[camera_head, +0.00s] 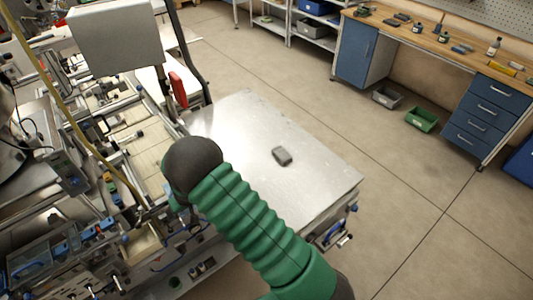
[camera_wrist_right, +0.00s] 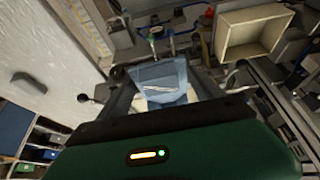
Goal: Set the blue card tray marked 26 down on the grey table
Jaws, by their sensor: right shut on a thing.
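The blue card tray (camera_wrist_right: 160,72) is in my right gripper (camera_wrist_right: 165,88) in the right wrist view, with dark fingers on both sides of it. A pale piece shows inside the tray; no number can be read. My left gripper is in neither view.
A small dark grey block (camera_head: 282,156) lies on the table, right of my arm. Machinery with rails and a yellow cable (camera_head: 75,125) crowds the left. A beige open box (camera_wrist_right: 250,38) shows in the wrist view. The table's far and right parts are free.

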